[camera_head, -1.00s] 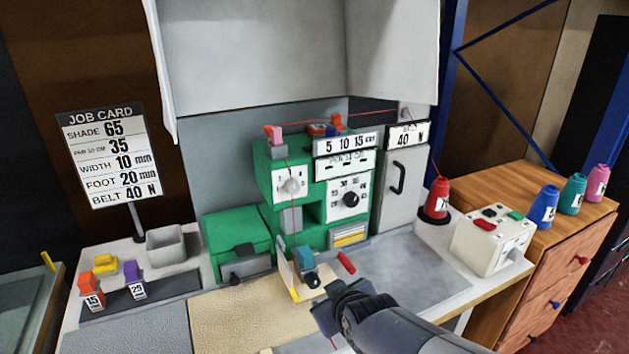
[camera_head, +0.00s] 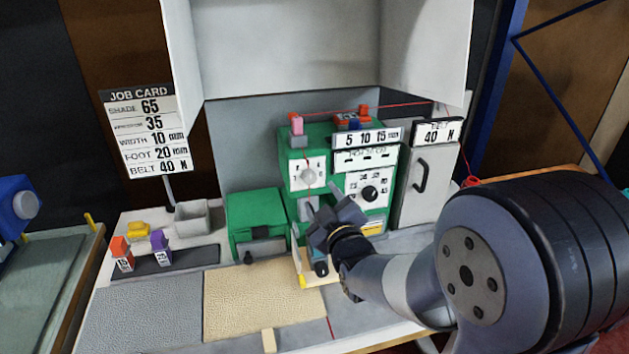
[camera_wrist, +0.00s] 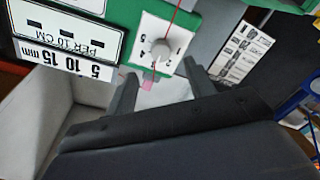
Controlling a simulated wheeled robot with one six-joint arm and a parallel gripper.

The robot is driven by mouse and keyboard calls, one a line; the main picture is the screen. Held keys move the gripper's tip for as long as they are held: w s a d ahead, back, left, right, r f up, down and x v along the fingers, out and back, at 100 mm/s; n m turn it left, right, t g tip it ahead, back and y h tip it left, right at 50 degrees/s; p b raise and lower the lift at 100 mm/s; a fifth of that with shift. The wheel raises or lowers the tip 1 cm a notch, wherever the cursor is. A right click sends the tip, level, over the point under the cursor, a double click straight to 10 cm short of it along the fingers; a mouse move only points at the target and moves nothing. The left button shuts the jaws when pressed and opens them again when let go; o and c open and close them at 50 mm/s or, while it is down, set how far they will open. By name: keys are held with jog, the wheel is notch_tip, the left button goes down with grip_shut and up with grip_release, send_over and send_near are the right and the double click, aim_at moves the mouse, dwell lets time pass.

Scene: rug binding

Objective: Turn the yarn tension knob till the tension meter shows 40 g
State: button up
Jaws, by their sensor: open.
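A pale round knob (camera_head: 308,177) sits on a white numbered dial plate on the green machine (camera_head: 268,222); it looks like the tension knob. Red yarn runs down in front of it. In the wrist view the knob (camera_wrist: 160,50) appears upside down, just past the fingertips and roughly between them. My gripper (camera_head: 320,212) is open and empty, in front of the machine, below and right of the knob in the head view. Its two fingers (camera_wrist: 160,70) are apart in the wrist view. I cannot make out a tension meter reading in grams.
A black knob (camera_head: 369,193) on a second dial is right of the pale one. Width marks (camera_head: 367,136) and a belt sign (camera_head: 437,132) stand above. A pink yarn piece (camera_wrist: 148,86) shows near the fingers. A grey hood (camera_head: 290,50) overhangs the machine.

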aim_at(311, 181)
jog(key=p+x, duration=0.1)
jog(key=x, duration=0.6)
jog(key=shift+w, duration=0.1)
jog(key=c, duration=1)
jog(key=shift+o, duration=0.2)
jog(key=shift+f+b, duration=0.1)
jog(key=shift+b, duration=0.2)
